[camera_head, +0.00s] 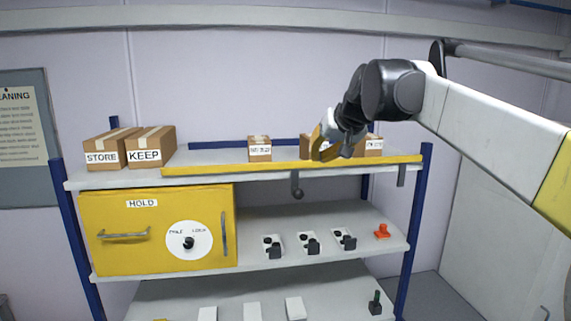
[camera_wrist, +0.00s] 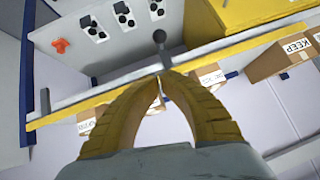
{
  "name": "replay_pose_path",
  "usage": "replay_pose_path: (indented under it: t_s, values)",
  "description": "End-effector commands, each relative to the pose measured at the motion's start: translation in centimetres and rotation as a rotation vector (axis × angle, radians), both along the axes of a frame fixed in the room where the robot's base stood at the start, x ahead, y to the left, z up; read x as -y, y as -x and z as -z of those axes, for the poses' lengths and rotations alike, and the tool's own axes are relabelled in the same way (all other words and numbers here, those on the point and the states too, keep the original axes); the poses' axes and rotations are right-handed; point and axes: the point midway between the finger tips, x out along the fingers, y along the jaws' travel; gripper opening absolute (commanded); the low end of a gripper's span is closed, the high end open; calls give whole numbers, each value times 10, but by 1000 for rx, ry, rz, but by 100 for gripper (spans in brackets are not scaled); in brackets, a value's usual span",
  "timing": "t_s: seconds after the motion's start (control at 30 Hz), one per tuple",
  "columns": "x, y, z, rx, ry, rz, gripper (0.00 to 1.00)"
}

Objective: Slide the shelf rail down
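The yellow shelf rail (camera_head: 225,168) runs along the front edge of the top shelf. It crosses the wrist view (camera_wrist: 85,107) at a slant, behind my fingertips. A grey lever with a round knob (camera_head: 297,191) hangs below the rail near its middle; the knob also shows in the wrist view (camera_wrist: 159,37). My gripper (camera_head: 318,150) is over the top shelf just above the rail, right of the knob. In the wrist view its yellow fingers (camera_wrist: 160,80) come together at the tips, with nothing visibly held. Whether the tips touch the rail cannot be told.
Boxes marked STORE (camera_head: 102,150) and KEEP (camera_head: 151,147) stand at the top shelf's left. A small box (camera_head: 260,148) and others partly hidden by my gripper stand farther right. A yellow HOLD cabinet (camera_head: 142,255) and several small devices (camera_head: 308,242) are on the shelf below.

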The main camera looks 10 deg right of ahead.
Motion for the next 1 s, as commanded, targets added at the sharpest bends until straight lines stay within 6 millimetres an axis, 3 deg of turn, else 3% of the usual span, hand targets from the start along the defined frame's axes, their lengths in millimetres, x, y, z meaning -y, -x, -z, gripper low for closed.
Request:
replay_pose_path:
  t_s: [0.1,0.57,1.0]
  values:
    - [1,-4,-9,3,-2,1,0]
    - [0,-10,-3,3,-2,0,0]
    - [-12,-72,52,2,-1,-1,0]
